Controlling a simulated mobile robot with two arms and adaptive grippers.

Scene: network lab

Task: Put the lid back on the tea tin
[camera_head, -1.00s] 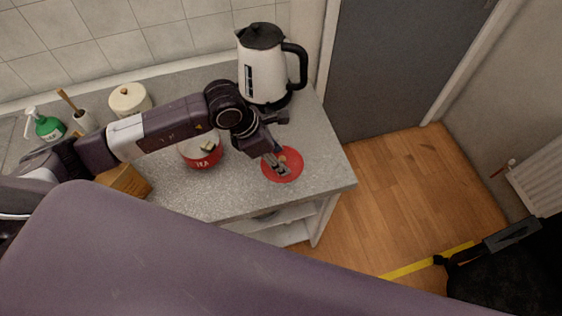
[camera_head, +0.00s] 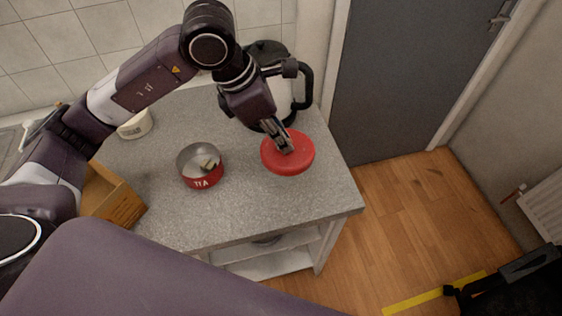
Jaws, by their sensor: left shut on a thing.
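The red lid (camera_head: 289,158) is at the right part of the counter, held by my left gripper (camera_head: 285,146). The gripper comes down from above and is shut on the lid's top near its middle. The lid looks raised above the counter, roughly level. The red tea tin (camera_head: 203,181) stands upright and open to the left of the lid, with a pale item inside it. The lid and the tin are apart.
A kettle (camera_head: 304,88) stands behind my left gripper, partly hidden by it. The grey counter (camera_head: 245,205) is clear between tin and front edge.

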